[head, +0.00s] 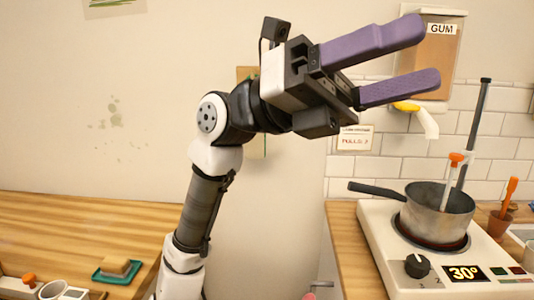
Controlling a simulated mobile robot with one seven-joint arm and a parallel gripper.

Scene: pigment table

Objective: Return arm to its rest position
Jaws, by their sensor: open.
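My gripper (430,62) is raised high in the head view, in front of the wall and above the counter. Its two purple fingers point to the right and are spread apart, with nothing between them. My arm rises from the bottom of the view and bends to the right at the top. The gripper is apart from the table and the hot plate. My base is not in view.
A grey pot (437,214) stands on a white hot plate (376,240) reading 30° at the right. A "GUM" dispenser (428,65) hangs on the wall behind the fingers. A sponge-like block (115,265) lies on a green dish (122,279) at the left. Bare wood (60,220) lies behind it.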

